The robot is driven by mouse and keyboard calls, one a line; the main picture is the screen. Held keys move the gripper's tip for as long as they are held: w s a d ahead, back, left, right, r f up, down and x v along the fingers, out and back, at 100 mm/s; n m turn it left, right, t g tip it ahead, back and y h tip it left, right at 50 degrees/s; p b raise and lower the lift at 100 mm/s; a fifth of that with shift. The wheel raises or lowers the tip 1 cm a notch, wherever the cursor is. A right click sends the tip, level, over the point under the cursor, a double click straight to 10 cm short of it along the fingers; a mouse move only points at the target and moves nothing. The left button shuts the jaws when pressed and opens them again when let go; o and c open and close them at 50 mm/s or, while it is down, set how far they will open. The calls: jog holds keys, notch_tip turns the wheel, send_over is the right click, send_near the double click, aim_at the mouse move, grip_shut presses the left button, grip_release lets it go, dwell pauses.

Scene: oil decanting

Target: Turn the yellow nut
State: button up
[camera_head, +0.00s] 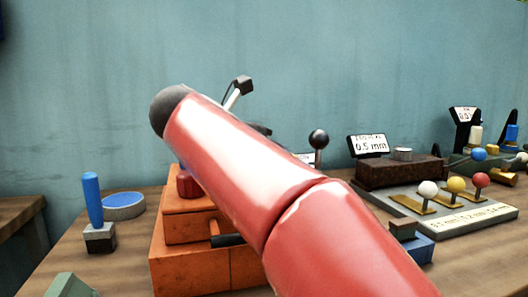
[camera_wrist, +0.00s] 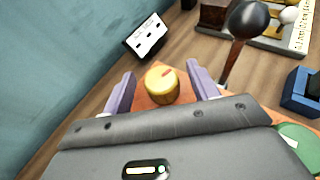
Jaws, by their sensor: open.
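The yellow nut (camera_wrist: 162,86) shows in the wrist view as a short round yellow piece with a small reddish mark on top. It sits on an orange surface (camera_wrist: 143,101). My gripper (camera_wrist: 160,84) is open, with one purple finger on each side of the nut and a gap visible on both sides. Whether the fingers are level with the nut or above it, I cannot tell. In the head view my red arm hides the nut and most of my gripper. The orange stepped block (camera_head: 190,262) shows there below my arm.
A black-knobbed lever (camera_wrist: 244,28) stands close to the right finger. A sign (camera_wrist: 146,36) is beyond the nut. A blue-handled tool (camera_head: 92,200) and a round blue-topped disc (camera_head: 123,205) are at left. A grey tray (camera_head: 455,222) with coloured knobs is at right.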

jog(key=shift+w+d+f, duration=0.2)
jog(key=shift+w+d, duration=0.1)
jog(key=shift+w, duration=0.15)
jog(key=c, duration=1)
jog(key=p, duration=0.1)
jog(key=m+g+h+p, duration=0.1)
jog(key=p, duration=0.1)
jog(key=shift+r+h+p, duration=0.3)
jog(key=shift+f+m+g+h+p, duration=0.3)
jog(key=shift+m+g+h+p, duration=0.35)
jog(key=shift+m, duration=0.45)
jog(key=o, duration=1)
